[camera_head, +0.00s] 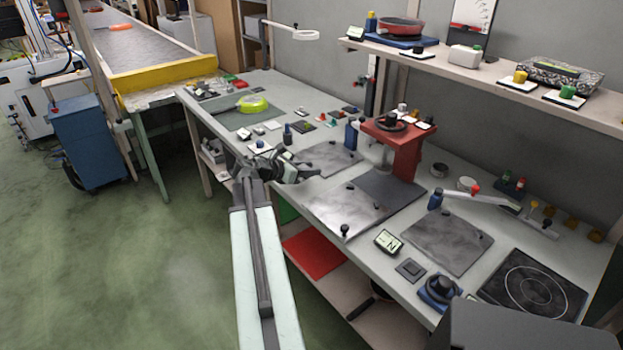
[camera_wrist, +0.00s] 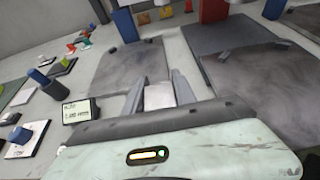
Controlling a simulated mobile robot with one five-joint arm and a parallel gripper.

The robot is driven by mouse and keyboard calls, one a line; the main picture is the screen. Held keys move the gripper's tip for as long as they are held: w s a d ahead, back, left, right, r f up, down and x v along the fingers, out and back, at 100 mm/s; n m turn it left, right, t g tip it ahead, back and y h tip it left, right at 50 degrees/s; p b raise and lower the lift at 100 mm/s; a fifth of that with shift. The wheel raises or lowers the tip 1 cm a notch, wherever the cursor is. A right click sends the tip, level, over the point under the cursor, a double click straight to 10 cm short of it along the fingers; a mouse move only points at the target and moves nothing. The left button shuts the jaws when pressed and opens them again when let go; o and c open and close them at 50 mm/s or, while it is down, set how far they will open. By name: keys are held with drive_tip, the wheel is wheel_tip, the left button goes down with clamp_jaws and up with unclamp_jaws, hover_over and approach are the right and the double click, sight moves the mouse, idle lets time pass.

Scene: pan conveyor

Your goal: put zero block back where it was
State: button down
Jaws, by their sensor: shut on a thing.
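My gripper (camera_head: 292,171) is over the front part of the workbench, left of the red press stand. In the wrist view its two fingers (camera_wrist: 158,88) are closed on a small pale grey block (camera_wrist: 158,98), which I take to be the zero block. The block sits between the fingers, above the bench top near a grey metal plate (camera_wrist: 118,70). I cannot tell whether its underside touches anything. In the head view the block is too small and covered to make out. A small display (camera_wrist: 82,111) with dark digits stands just left of the fingers.
Blue-knobbed items on pale pads (camera_wrist: 25,138) lie left of my gripper. Metal plates (camera_head: 345,210) cover the bench in front.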

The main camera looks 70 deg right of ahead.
sight(313, 183)
drive_tip(key=f+b, duration=0.2)
drive_tip(key=s+d+f+b, duration=0.1)
drive_tip(key=shift+f, duration=0.3)
drive_tip(key=shift+w+f+b, duration=0.1)
drive_tip(key=shift+f+b, duration=0.15)
drive_tip(key=shift+b, duration=0.3)
drive_tip(key=shift+r, duration=0.25)
drive_tip(key=shift+f, duration=0.2)
drive_tip(key=c, duration=1)
unclamp_jaws()
drive_tip(key=shift+r, duration=0.15)
